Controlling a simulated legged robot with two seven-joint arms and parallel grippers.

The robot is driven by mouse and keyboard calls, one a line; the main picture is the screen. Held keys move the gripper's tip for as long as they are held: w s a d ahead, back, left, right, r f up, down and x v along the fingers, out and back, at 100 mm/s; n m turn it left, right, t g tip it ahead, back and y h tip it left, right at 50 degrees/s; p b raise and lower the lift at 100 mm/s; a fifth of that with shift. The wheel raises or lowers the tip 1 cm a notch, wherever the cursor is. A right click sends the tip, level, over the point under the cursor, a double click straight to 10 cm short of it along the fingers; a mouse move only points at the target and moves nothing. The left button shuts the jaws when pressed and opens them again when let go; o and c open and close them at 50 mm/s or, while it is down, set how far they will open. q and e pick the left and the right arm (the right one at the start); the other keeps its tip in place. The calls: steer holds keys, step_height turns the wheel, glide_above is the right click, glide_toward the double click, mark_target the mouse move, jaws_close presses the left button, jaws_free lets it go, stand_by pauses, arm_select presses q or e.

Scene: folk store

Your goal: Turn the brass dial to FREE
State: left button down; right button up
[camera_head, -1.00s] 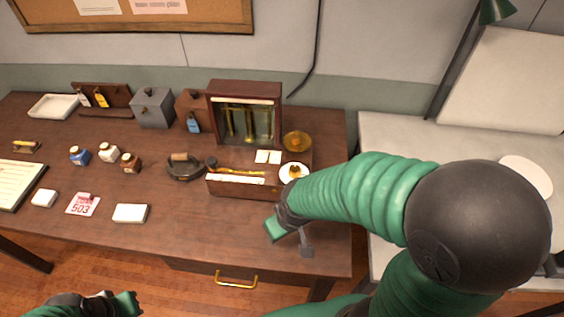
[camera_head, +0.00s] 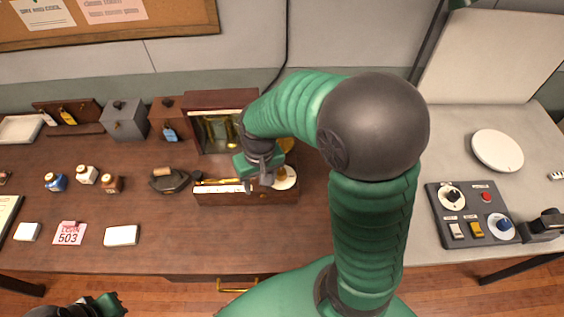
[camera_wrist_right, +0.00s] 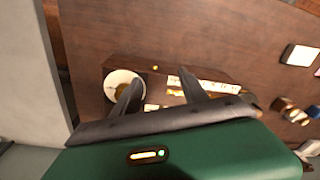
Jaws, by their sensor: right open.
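The brass dial (camera_head: 281,173) sits on a white round plate (camera_head: 291,183) at the right end of the wooden box with the glass-fronted cabinet. My right arm partly covers it in the head view. The dial (camera_wrist_right: 121,89) and its plate (camera_wrist_right: 110,78) also show in the right wrist view, by the left finger. The dial's lettering is too small to read. My right gripper (camera_head: 266,180) is open and empty just left of the dial; its two fingers (camera_wrist_right: 158,86) point down over the box. My left gripper (camera_head: 112,304) is at the lower left, away from the table.
The cabinet (camera_head: 221,96) stands behind the box (camera_head: 232,199). A dark iron-like object (camera_head: 168,181) lies left of it. Several small bottles, white blocks and a pink 503 card (camera_head: 68,234) are farther left. A control panel (camera_head: 470,213) is on the right bench.

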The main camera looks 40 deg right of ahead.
steer(key=w+d+r+m+g+y+p, duration=0.2)
steer(key=w+d+r+m+p, duration=0.3)
steer(key=d+r, duration=0.35)
steer(key=m+g+y+p, duration=0.1)
steer(key=m+y, duration=0.1)
glide_toward(281, 170)
steer(key=shift+s+a+f+p, duration=0.15)
steer(key=shift+a+f+p, duration=0.35)
steer(key=shift+p, duration=0.05)
steer(key=shift+s+a+f+p, duration=0.15)
steer(key=shift+a+f+p, duration=0.35)
steer(key=x, duration=0.3)
steer(key=d+p+x, duration=0.1)
steer(key=x, duration=0.2)
steer(key=shift+d+f, duration=0.1)
steer(key=shift+f, duration=0.4)
steer(key=shift+a, duration=0.2)
steer(key=shift+c, duration=0.4)
steer(key=shift+s+a+r, duration=0.1)
steer(key=shift+a+r, duration=0.05)
steer(key=c, duration=1)
jaws_close()
